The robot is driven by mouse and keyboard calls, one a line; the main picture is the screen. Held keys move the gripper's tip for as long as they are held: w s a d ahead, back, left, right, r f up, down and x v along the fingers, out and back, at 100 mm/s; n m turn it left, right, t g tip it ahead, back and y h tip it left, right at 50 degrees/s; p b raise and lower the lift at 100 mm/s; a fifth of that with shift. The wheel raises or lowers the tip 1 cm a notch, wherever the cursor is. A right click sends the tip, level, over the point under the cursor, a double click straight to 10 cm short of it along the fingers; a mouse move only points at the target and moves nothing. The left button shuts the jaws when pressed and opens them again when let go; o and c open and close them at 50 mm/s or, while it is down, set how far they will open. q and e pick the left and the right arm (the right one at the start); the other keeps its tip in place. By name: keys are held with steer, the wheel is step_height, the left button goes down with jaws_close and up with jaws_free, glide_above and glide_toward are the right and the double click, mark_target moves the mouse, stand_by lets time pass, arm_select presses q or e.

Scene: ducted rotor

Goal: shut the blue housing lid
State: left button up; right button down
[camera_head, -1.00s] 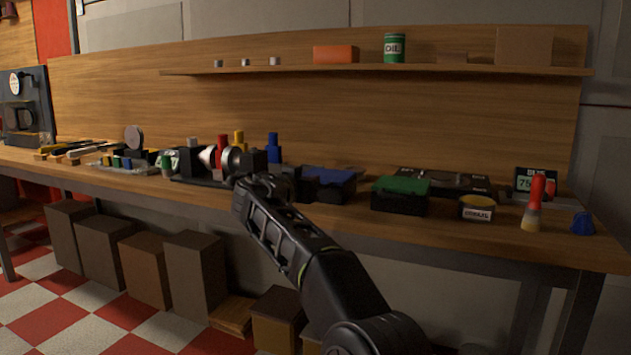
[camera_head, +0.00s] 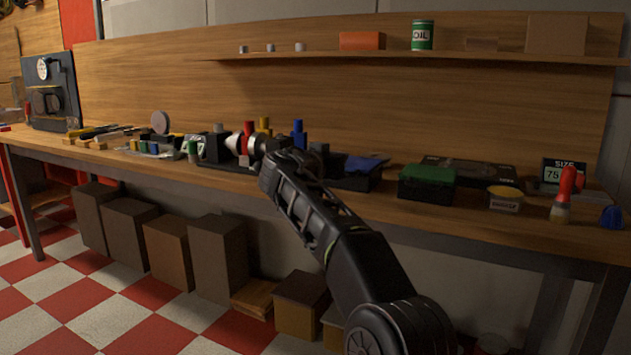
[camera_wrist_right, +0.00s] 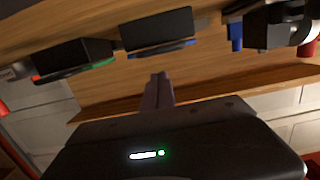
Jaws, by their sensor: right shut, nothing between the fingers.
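The blue lid (camera_head: 366,164) sits over a dark housing box (camera_head: 352,182) on the bench, left of the green-topped box. My arm partly covers that area, and I cannot tell how far the lid is open. In the right wrist view, which is upside down, the dark housing (camera_wrist_right: 157,30) shows with a thin blue lid edge (camera_wrist_right: 165,50). My right gripper (camera_wrist_right: 158,78) is shut and empty, apart from the housing. In the head view my right arm reaches in from the lower right, and its fingertips are hard to make out. My left gripper is not in view.
A green-topped box (camera_head: 427,185) stands right of the housing, with a flat dark case (camera_head: 470,172) behind. Red, yellow and blue bottles (camera_head: 298,134) stand left. A shelf (camera_head: 430,58) runs above.

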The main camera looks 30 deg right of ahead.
steer(key=s+a+f+b, duration=0.3)
steer(key=s+a, duration=0.2)
steer(key=a, duration=0.2)
steer(key=shift+f, duration=0.3)
steer(key=shift+s+a, duration=0.1)
